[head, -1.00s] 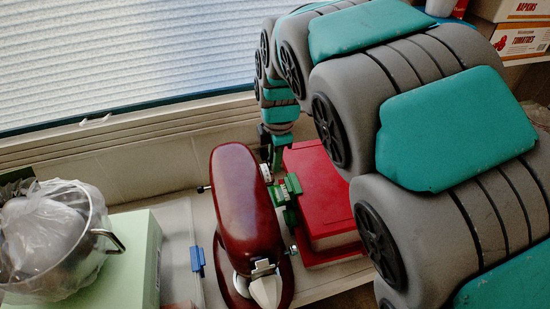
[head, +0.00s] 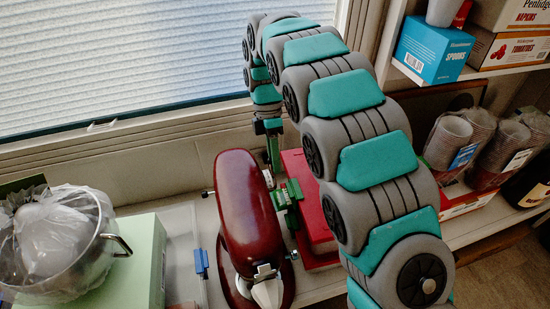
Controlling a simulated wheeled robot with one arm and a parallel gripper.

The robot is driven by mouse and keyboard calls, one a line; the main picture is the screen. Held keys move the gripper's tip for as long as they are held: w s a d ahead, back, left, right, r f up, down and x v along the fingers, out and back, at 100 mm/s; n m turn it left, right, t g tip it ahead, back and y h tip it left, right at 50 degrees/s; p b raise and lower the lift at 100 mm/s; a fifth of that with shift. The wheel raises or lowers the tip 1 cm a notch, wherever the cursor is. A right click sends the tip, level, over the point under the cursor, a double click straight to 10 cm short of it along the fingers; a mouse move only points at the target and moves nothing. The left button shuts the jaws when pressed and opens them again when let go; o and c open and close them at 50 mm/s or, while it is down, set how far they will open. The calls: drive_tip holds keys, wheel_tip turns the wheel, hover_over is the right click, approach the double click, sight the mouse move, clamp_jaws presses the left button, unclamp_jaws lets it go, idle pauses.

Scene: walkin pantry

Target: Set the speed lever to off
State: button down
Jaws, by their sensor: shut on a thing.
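A dark red stand mixer (head: 243,205) with a rounded head stands on the counter, its silver front hub pointing toward me. My gripper (head: 273,172) is at the far right side of the mixer head, pointing down. Its jaws are shut on a small part there, which appears to be the speed lever. The fingertips and the lever are small and partly hidden, so the lever's exact setting cannot be told. A small dark knob (head: 206,194) sticks out of the mixer's left side.
A metal pot with a plastic bag (head: 60,250) sits on a pale green box (head: 140,262) at left. Shelves with a blue spoons box (head: 432,48) and stacked cups (head: 450,140) are at right.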

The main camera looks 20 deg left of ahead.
drive_tip(key=shift+w+a+f+g+h+p, duration=0.2)
drive_tip(key=shift+g+h+p, duration=0.2)
drive_tip(key=shift+g, duration=0.2)
idle(0.3)
drive_tip(key=c, duration=0.8)
unclamp_jaws()
drive_tip(key=shift+r, duration=0.1)
